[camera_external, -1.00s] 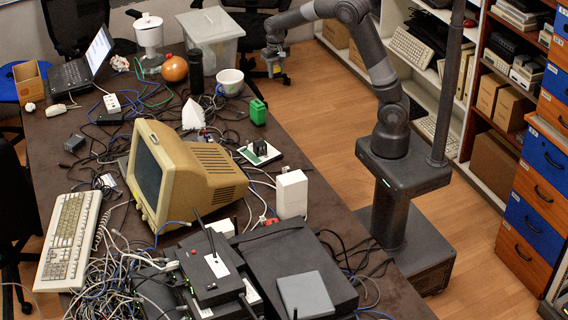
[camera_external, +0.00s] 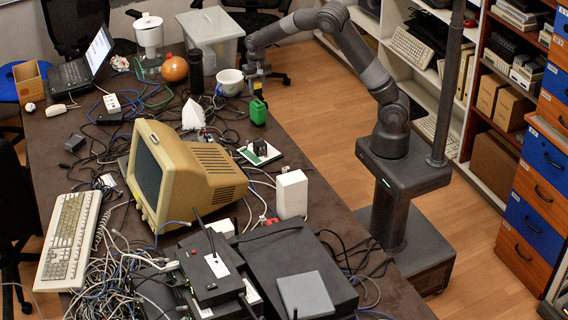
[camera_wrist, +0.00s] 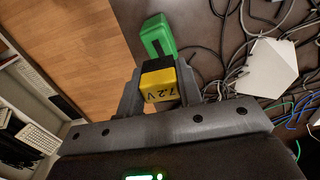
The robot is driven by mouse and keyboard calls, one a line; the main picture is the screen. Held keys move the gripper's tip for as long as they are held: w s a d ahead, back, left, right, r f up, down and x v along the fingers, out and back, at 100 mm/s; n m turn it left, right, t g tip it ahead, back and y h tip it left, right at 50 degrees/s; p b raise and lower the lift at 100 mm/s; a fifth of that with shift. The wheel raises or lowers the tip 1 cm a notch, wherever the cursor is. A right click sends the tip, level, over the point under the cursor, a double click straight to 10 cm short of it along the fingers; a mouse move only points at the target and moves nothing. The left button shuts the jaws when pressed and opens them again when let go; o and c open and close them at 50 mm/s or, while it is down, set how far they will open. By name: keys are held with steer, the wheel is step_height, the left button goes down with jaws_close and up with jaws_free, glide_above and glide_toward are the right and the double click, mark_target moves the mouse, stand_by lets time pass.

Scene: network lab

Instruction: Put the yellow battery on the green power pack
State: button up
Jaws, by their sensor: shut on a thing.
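My gripper (camera_external: 258,78) is shut on the yellow battery, which shows as a small yellow and black block (camera_external: 257,86) between the fingers. In the wrist view the battery (camera_wrist: 159,83) is marked "7.2 V" and sits between my gripper's two fingers (camera_wrist: 160,88). The green power pack (camera_external: 257,112) stands near the table's right edge, just below the gripper in the outside view. In the wrist view the green power pack (camera_wrist: 157,31) lies just beyond the battery. The battery is above it and appears apart from it in the outside view.
A white bowl (camera_external: 230,80) and a dark cylinder (camera_external: 195,72) stand left of the gripper. A white angular object (camera_wrist: 268,70) and loose cables lie right of the pack in the wrist view. The wood floor (camera_external: 325,120) is open past the table edge.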

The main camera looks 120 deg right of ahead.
mark_target(257, 94)
steer(key=shift+f, duration=1.85)
steer(key=shift+f, duration=0.1)
steer(key=o, duration=1)
step_height(257, 94, up, 12)
steer(key=shift+a+r, duration=0.1)
steer(key=shift+r, duration=0.05)
